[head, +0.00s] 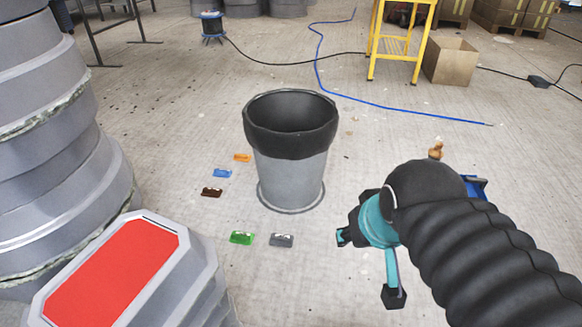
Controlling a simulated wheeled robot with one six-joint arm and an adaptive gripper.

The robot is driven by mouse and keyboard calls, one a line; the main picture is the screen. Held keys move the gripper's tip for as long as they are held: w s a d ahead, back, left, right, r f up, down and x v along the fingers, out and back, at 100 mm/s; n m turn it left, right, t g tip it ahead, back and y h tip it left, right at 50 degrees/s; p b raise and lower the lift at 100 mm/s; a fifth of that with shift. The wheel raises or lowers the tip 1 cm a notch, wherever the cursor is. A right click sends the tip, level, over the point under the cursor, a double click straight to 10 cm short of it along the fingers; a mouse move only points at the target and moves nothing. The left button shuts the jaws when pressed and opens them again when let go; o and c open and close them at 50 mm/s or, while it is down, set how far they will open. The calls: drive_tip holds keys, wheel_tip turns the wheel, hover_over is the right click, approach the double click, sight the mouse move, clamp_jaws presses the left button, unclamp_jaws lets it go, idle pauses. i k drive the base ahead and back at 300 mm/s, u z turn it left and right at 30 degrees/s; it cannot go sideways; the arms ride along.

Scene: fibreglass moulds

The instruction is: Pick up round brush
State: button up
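My gripper (368,266) is in the right half of the head view, low over the concrete floor. Its two dark fingertips are spread apart and nothing shows between them. A small orange-brown knob-shaped thing (436,151) shows just above my black sleeved arm, with its lower part hidden. It may be the handle of the round brush, but I cannot tell. A blue object (476,187) beside it is also mostly hidden behind my arm. No round brush can be clearly made out elsewhere.
A grey bin (290,178) with a black liner stands mid-floor, left of my gripper. Several small coloured pieces (241,238) lie around it. Stacked grey moulds (60,150) and a red-topped mould (115,275) fill the left. A yellow stand (398,45), carton (450,62) and blue hose (400,107) lie behind.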

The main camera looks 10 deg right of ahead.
sight(435, 154)
drive_tip(key=z, duration=1.45)
